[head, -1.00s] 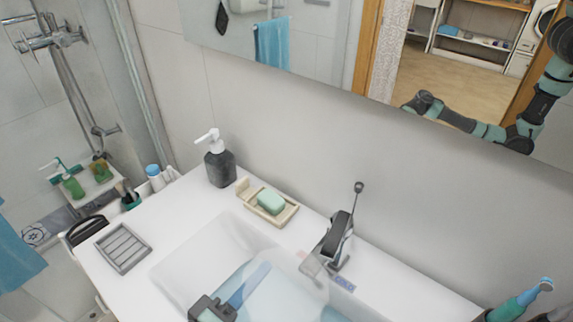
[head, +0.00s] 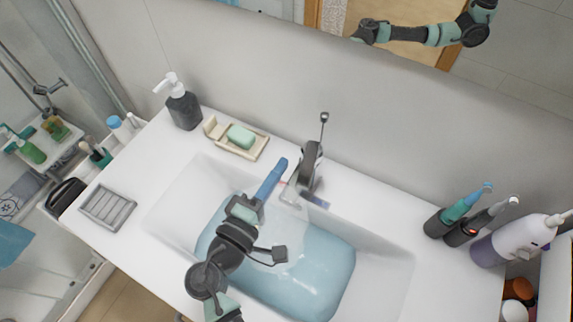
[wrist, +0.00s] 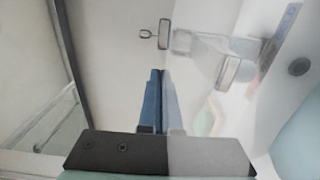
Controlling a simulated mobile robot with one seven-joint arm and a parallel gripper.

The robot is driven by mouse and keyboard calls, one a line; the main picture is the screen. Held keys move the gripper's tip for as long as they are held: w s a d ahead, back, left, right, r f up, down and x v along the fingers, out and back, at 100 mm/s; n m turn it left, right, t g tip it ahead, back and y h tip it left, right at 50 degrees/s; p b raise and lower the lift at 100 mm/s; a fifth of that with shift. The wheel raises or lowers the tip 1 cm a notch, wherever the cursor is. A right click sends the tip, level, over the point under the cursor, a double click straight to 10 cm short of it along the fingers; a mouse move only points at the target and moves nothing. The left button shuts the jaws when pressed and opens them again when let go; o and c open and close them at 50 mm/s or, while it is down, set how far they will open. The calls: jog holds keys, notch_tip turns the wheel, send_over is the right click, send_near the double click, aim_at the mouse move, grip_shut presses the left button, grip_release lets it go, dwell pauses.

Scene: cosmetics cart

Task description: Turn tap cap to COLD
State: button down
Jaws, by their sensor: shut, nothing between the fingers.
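The grey tap (head: 311,165) stands at the back edge of the sink. Its thin lever with a small knob (head: 323,118) sticks up from the cap. In the wrist view the tap (wrist: 205,46) is right of and beyond my fingertips, and the lever (wrist: 163,34) is straight ahead of them. The fingers also show in the wrist view (wrist: 157,72).
The white sink (head: 385,262) holds blue water below my arm. A soap dish (head: 256,151) with green soap and a dark dispenser (head: 184,110) stand left of the tap. Toothbrushes (head: 468,210) and a white bottle (head: 515,240) stand right. The mirror wall is behind.

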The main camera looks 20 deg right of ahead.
jog(key=shift+s+d, duration=0.55)
jog(key=shift+d, duration=0.15)
jog(key=shift+s+d+n+t+y, duration=0.15)
jog(key=shift+s+n+t+y, duration=0.15)
jog(key=shift+t, duration=0.1)
